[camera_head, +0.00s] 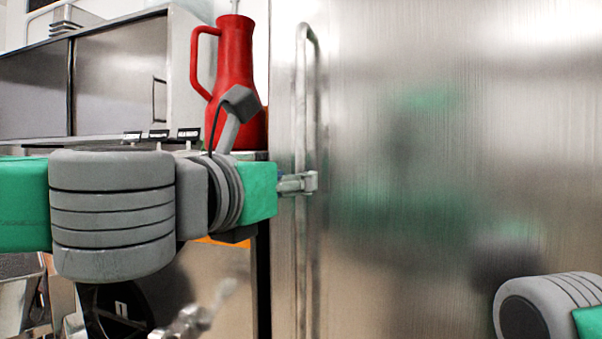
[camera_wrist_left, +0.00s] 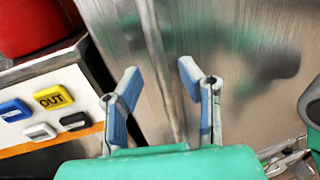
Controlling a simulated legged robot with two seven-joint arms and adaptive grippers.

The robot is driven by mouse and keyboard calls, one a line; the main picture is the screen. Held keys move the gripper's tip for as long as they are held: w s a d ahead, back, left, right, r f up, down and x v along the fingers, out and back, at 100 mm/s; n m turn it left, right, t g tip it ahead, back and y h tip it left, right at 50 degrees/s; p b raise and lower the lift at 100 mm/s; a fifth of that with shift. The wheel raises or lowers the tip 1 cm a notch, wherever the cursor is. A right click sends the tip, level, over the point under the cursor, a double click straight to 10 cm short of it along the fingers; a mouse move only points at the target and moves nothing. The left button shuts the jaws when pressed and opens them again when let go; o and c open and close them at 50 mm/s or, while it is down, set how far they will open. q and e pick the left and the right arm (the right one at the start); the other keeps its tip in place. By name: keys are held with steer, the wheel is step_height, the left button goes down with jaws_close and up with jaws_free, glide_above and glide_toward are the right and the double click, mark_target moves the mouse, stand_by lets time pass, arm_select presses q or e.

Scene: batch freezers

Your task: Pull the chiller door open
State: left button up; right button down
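The chiller door (camera_head: 450,150) is a tall brushed-steel panel that looks shut; it also fills the back of the left wrist view (camera_wrist_left: 240,50). Its long vertical bar handle (camera_head: 301,90) runs near the door's left edge. My left gripper (camera_head: 312,182) is at the handle, about halfway down the bar in the picture. In the left wrist view the two blue-padded fingers (camera_wrist_left: 158,72) stand apart, with the handle (camera_wrist_left: 172,95) showing between them. I cannot tell whether either finger touches it. Part of my right arm shows at the lower right; its fingers are not clear.
A red jug (camera_head: 236,55) stands on the counter left of the door, close behind my left wrist. Below it, a panel with coloured buttons (camera_wrist_left: 54,97) shows in the left wrist view. A steel cabinet (camera_head: 120,80) is at the back left.

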arm_select(q)
steer(key=shift+x, duration=1.7)
jaws_close()
